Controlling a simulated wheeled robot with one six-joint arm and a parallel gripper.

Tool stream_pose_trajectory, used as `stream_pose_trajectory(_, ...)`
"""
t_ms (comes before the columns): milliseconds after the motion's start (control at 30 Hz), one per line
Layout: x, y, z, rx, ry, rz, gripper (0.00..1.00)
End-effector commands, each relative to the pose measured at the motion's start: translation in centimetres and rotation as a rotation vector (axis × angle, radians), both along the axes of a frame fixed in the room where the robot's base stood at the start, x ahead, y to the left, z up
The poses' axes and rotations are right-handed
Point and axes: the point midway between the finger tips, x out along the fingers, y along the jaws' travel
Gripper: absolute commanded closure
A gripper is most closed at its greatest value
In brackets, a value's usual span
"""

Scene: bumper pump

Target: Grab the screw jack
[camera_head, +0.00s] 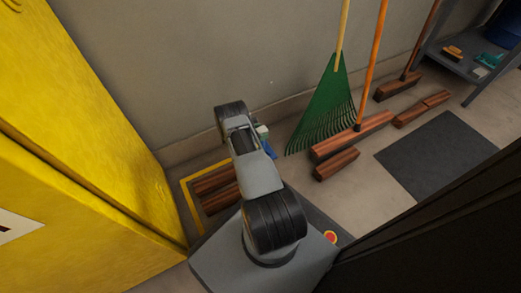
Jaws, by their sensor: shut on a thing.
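My arm reaches out from my grey base toward the wall, and its end is mostly hidden behind the arm links. My gripper (263,136) shows only in part, just right of the upper joint. A small blue thing, which looks like the screw jack (270,151), shows at the gripper, mostly covered by the arm. The gripper is shut on it. The fingertips are too small and covered to make out, and I cannot tell whether the blue thing touches the floor.
A tall yellow cabinet (75,130) stands close on the left. Wooden blocks (215,181) lie by a yellow floor marking. A green rake (325,112) and brooms (352,136) lean at the wall. A dark mat (437,158) and grey shelf (462,66) are at right.

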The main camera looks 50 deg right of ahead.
Motion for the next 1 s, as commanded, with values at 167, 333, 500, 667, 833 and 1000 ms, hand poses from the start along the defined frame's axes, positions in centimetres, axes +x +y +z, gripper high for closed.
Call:
stream_pose_trajectory(167,0.0,0.0,0.0,0.000,0.000,-0.001,0.98)
stream_pose_trajectory(333,0.1,-0.1,0.3,-0.005,-0.003,-0.001,1.00)
stream_pose_trajectory(500,0.1,-0.1,0.3,-0.005,-0.002,0.000,1.00)
stream_pose_trajectory(667,0.1,-0.1,0.7,-0.005,-0.002,0.000,1.00)
stream_pose_trajectory(833,0.2,-0.1,2.0,-0.006,-0.002,-0.001,1.00)
stream_pose_trajectory(1000,0.2,-0.1,3.5,-0.006,-0.002,-0.001,1.00)
